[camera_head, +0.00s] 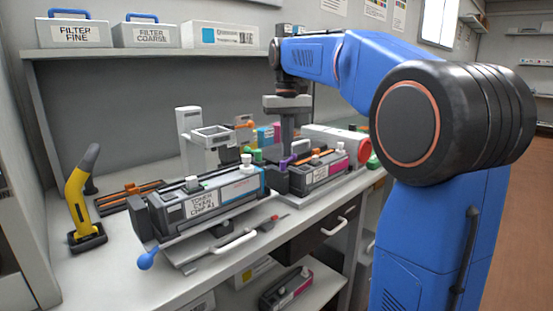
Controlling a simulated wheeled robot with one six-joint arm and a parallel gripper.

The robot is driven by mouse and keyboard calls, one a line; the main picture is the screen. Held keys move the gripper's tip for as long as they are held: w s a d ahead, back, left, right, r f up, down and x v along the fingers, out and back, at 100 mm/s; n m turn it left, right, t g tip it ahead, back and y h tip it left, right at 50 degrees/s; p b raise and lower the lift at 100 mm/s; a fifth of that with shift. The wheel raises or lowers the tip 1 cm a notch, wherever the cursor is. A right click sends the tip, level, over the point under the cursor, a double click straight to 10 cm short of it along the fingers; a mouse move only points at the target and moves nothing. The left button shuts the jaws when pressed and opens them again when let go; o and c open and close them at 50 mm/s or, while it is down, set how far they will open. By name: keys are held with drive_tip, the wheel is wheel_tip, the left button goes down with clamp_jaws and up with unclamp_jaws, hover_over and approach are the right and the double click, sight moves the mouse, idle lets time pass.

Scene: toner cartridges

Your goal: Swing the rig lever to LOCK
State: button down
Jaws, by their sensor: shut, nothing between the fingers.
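My gripper (288,150) points down over the rear toner unit and is shut and empty. Its tips are beside or just above a purple-ended lever (286,162); I cannot tell whether they touch. A lever with a blue ball (146,260) sticks out at the front left of the near rig, which carries a grey toner cartridge (220,196) labelled TONER CYAN. An orange-ended lever (244,124) shows behind, left of my gripper. No LOCK mark is readable, and I cannot tell which lever is the rig lever.
A yellow-handled tool (77,200) stands at the left of the bench. A white stand (190,140) rises behind the near rig. A magenta-labelled cartridge (326,172) lies right of my gripper. Filter boxes (72,33) sit on the shelf above. The bench's front left (95,280) is clear.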

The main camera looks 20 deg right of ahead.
drive_tip(key=shift+s+d, duration=0.35)
drive_tip(key=shift+d, duration=0.05)
idle(0.4)
wheel_tip(320, 180, up, 7)
idle(1.0)
idle(0.4)
